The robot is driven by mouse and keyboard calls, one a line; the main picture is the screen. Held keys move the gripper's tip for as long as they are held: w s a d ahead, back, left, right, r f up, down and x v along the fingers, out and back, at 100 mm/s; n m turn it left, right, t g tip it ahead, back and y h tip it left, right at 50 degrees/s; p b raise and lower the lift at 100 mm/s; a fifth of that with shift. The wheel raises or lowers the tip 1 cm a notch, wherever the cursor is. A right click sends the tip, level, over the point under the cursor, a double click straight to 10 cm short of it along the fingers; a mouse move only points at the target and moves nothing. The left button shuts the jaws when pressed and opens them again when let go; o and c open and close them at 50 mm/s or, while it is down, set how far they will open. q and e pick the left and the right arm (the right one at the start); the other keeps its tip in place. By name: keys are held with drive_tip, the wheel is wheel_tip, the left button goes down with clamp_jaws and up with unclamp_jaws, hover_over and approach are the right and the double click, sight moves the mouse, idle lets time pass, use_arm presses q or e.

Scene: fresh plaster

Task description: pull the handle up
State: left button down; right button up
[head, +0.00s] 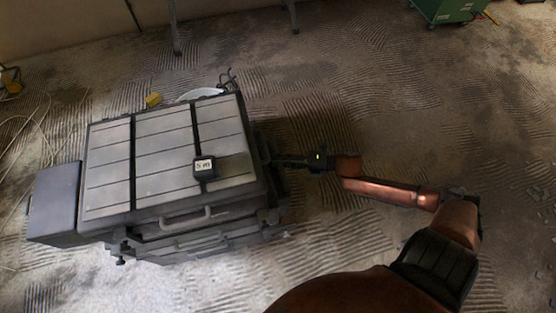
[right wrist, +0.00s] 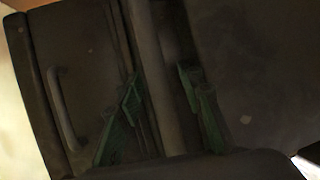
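A grey cart-like chest (head: 165,165) with a slatted top and front drawer handles stands at the left of the head view. My right gripper (head: 283,162) reaches its right side from the right. The right wrist view shows a long, dark bar-shaped handle (right wrist: 158,75) running between the two green fingers of my right gripper (right wrist: 160,85). The fingers stand on either side of the bar, with a small gap seeming to show; the picture is dark, so contact is hard to judge. In the head view the bar is mostly hidden by the gripper. My left gripper is not in view.
A small black box with a white label (head: 205,167) sits on the chest top. A drawer handle (head: 187,218) juts from the chest's front. A green cart (head: 447,10) stands far at the top right. Cables (head: 40,130) lie at the left. The ridged floor (head: 350,110) is mostly clear.

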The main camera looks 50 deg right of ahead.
drive_tip(key=shift+c, duration=0.6)
clamp_jaws()
drive_tip(key=shift+s, duration=0.1)
